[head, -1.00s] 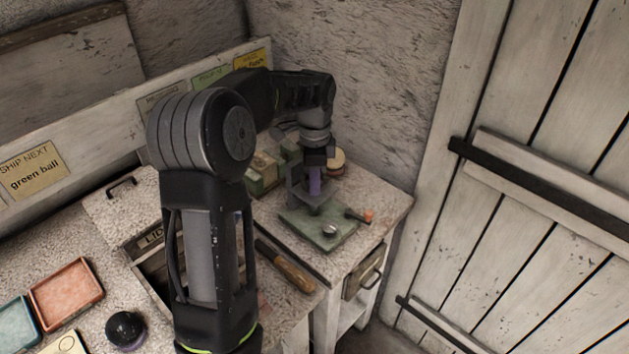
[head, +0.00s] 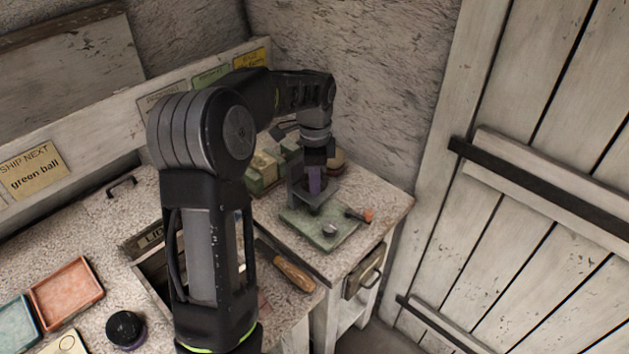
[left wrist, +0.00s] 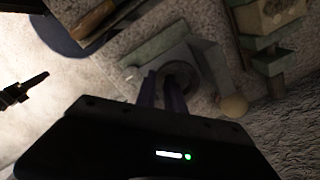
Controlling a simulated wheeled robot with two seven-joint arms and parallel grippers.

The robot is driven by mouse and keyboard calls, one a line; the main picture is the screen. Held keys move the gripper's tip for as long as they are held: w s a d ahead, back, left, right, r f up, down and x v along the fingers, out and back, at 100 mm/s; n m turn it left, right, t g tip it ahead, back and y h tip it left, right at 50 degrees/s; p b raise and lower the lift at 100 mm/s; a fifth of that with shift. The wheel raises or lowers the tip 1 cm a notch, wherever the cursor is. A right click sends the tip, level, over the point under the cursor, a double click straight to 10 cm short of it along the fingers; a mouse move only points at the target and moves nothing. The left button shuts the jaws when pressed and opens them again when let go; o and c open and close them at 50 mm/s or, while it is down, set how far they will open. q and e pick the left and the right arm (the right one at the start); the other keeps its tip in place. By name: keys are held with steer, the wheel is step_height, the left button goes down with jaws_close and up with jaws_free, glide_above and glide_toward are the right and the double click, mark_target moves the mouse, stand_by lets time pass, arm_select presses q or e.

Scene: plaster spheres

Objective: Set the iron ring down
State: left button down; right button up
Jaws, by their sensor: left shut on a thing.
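My left gripper (head: 315,182) reaches over the green press-like stand (head: 312,221) on the right part of the bench, its purple fingers pointing down beside the grey upright. In the left wrist view the fingers (left wrist: 163,90) are closed at a dark round ring-like piece, which I take to be the iron ring (left wrist: 184,74). The ring lies against the grey bracket of the stand; I cannot tell if it rests on it. In the head view the ring is hidden by the gripper and bracket. My right gripper is not in view.
A wooden-handled tool (head: 287,273) lies in front of the stand. Green and tan boxes (head: 263,172) stand behind it. A small orange-tipped lever (head: 364,216) sticks out at its right.

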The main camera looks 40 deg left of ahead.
arm_select(q)
steer(key=shift+f+b, duration=0.4)
steer(key=shift+f, duration=0.25)
steer(key=c, duration=1.3)
jaws_free()
steer(key=shift+c, duration=0.2)
steer(key=shift+r+p, duration=1.55)
steer(key=shift+r, duration=0.45)
